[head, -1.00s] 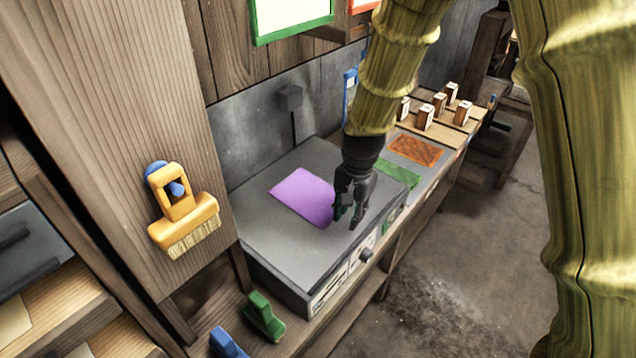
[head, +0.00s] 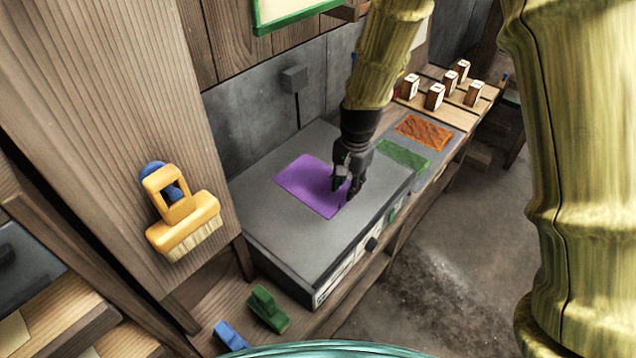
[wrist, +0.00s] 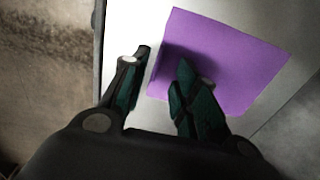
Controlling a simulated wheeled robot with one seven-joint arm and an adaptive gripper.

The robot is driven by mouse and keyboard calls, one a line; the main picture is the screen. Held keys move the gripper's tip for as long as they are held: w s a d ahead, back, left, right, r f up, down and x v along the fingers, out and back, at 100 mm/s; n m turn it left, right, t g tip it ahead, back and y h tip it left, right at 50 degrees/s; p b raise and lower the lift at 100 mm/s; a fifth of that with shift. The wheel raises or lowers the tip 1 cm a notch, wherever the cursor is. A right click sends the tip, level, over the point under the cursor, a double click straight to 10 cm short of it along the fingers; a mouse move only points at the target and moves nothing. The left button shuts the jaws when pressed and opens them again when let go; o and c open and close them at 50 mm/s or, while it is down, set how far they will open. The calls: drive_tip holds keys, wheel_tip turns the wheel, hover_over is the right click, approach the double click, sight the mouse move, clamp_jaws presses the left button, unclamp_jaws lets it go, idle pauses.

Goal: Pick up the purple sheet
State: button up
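The purple sheet (head: 306,183) lies flat on the grey top of a box-like unit (head: 282,240). My gripper (head: 342,195) points down at the sheet's right edge. In the wrist view the gripper (wrist: 164,64) has a clear gap between its fingers. One finger is over the purple sheet (wrist: 225,60) and the other is just outside its edge. Nothing is held between them. Whether the fingertips touch the surface is hard to tell.
A green sheet (head: 403,154) and an orange sheet (head: 424,131) lie beyond on the bench, near several small wooden blocks (head: 435,96). A yellow brush (head: 182,213) hangs on the wooden post at left. Green (head: 268,308) and blue (head: 229,335) handled items sit low in front.

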drive_tip(key=shift+w+d+f+p, duration=0.1)
drive_tip(key=shift+f+p, duration=0.45)
drive_tip(key=shift+f, duration=0.15)
drive_tip(key=shift+w+d+f+p, duration=0.1)
drive_tip(key=shift+f+p, duration=0.4)
drive_tip(key=shift+f, duration=0.2)
drive_tip(key=shift+f+p, duration=0.4)
drive_tip(key=shift+f, duration=0.85)
drive_tip(key=shift+a, duration=0.1)
clamp_jaws()
